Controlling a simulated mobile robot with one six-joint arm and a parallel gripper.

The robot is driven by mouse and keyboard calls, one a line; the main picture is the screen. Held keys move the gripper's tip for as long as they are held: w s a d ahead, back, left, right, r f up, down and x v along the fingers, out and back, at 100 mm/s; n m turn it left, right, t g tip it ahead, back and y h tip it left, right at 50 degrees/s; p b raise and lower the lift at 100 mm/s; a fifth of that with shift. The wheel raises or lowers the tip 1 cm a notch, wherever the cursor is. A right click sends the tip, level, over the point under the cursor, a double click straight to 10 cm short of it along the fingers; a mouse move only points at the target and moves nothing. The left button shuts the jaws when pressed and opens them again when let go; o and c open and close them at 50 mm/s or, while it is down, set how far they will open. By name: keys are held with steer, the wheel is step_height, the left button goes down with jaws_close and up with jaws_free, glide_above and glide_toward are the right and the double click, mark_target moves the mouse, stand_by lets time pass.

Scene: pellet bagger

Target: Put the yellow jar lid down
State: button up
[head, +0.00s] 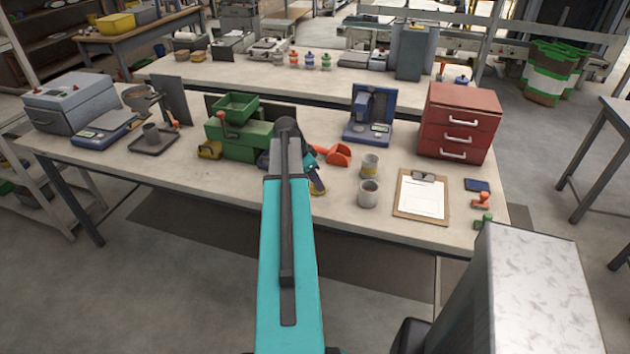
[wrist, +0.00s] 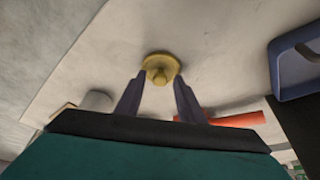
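The yellow jar lid (wrist: 161,66) shows in the wrist view as a round disc with a knob on its near face, seen against the pale tabletop. My gripper (wrist: 159,77) has its two dark fingers spread apart at either side of the lid's knob, with the lid just past the fingertips. The fingers do not look closed on the knob; contact at the rim is hard to judge. In the head view my arm hides most of the gripper, and a small yellow patch shows beside its end.
A green machine (head: 235,135) is on the left. A blue device (head: 370,115) and red drawers (head: 458,122) stand behind.

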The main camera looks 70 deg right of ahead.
steer(key=shift+r, duration=0.25)
steer(key=b+v, duration=0.2)
steer(key=v, duration=0.9)
steer(key=shift+r, duration=0.35)
steer(key=shift+w+a, duration=0.15)
steer(key=shift+w, duration=0.05)
stand_by(0.7)
